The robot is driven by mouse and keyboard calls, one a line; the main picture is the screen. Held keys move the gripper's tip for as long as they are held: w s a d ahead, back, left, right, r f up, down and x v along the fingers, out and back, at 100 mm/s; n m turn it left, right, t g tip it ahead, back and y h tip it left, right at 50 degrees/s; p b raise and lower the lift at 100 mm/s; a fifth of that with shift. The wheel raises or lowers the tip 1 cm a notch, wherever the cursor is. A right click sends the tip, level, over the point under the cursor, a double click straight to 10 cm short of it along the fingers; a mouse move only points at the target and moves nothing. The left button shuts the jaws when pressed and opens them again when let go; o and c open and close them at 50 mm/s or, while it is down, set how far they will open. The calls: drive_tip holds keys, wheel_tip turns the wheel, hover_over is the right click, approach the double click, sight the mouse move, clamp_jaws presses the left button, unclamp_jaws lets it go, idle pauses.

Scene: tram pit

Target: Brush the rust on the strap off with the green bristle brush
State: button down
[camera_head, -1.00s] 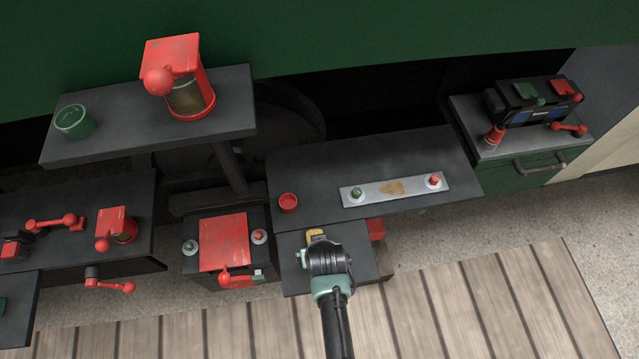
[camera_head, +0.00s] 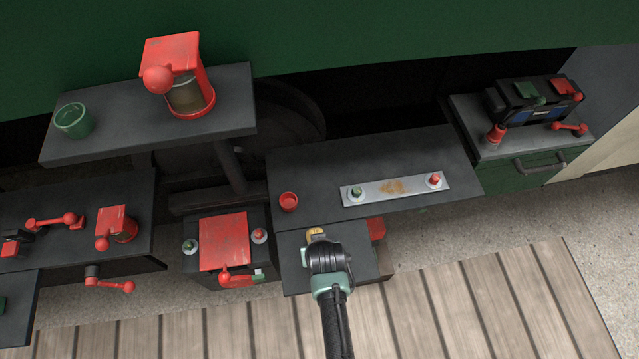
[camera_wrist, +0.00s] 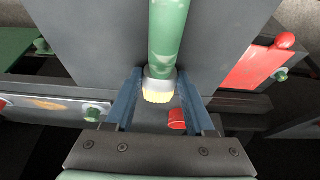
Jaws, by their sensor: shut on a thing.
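The strap (camera_head: 355,200) is a pale grey metal strip lying on the dark right-hand bench, with a brown-orange rust patch (camera_head: 393,187) in its middle and a bolt at each end. It also shows at the left of the wrist view (camera_wrist: 75,107). The green bristle brush (camera_wrist: 168,30) has a green handle, a pale collar and cream-yellow bristles. My gripper (camera_wrist: 160,80) is shut on it, with the bristles showing between the fingers. In the head view my gripper (camera_head: 317,245) is over the low dark shelf, in front of and left of the strap, apart from it.
A small red cup (camera_head: 288,202) stands on the bench left of the strap. A red-lidded box (camera_head: 224,242) is left of my gripper, and a red block (camera_head: 376,228) is right of it. A red lamp-like device (camera_head: 178,75) and green cup (camera_head: 75,120) stand on the upper left shelf.

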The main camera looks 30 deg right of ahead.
wheel_tip(320, 180, up, 10)
drive_tip(key=p, duration=0.1)
idle(0.5)
drive_tip(key=c, duration=0.8)
unclamp_jaws()
clamp_jaws()
